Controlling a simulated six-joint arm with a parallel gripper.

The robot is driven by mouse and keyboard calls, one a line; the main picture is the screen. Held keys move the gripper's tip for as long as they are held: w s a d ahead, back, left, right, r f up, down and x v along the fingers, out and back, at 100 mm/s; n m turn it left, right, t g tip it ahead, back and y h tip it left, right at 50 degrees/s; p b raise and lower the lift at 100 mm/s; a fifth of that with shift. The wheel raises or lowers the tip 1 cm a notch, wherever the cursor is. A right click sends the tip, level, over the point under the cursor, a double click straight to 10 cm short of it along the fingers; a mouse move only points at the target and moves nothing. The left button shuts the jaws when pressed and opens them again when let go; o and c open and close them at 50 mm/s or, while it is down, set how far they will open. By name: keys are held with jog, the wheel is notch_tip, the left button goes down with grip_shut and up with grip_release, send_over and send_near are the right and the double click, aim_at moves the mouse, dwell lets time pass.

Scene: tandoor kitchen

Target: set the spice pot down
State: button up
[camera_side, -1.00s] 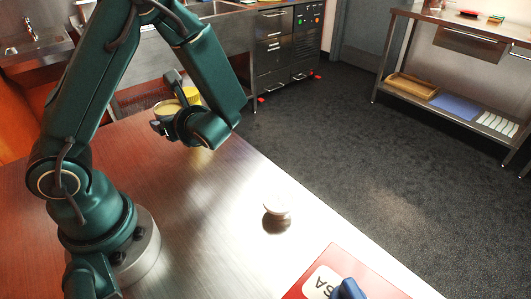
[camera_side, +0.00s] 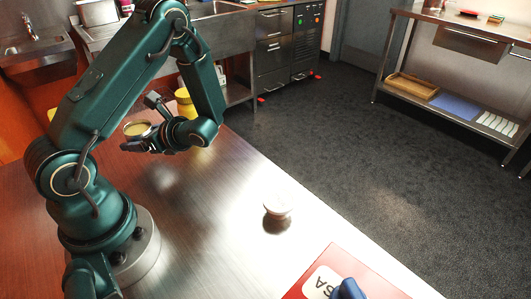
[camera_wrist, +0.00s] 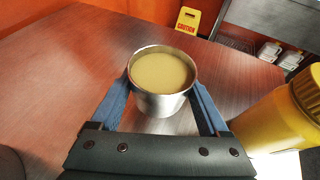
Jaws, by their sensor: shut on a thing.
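The spice pot (camera_wrist: 162,72) is a small round metal pot filled with a yellowish content. In the wrist view it sits upright between the two blue fingers of my gripper (camera_wrist: 160,105), which is shut on it. In the side view the pot (camera_side: 137,128) is at the far left part of the steel table, held by my gripper (camera_side: 142,134). It appears above the table top; the exact gap under it is hard to tell. The pot's lower side is partly hidden by the gripper in the side view.
A yellow container (camera_wrist: 275,118) stands close at the right of my gripper in the wrist view. A small white-topped pot (camera_side: 277,206) and a red board (camera_side: 335,278) with a blue object lie nearer the front. The table (camera_wrist: 50,75) beyond the pot is bare.

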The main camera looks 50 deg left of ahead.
aim_at(148, 157)
jog(key=shift+f, duration=1.75)
jog(key=shift+f, duration=0.15)
jog(key=o, duration=1.3)
jog(key=shift+c, duration=0.2)
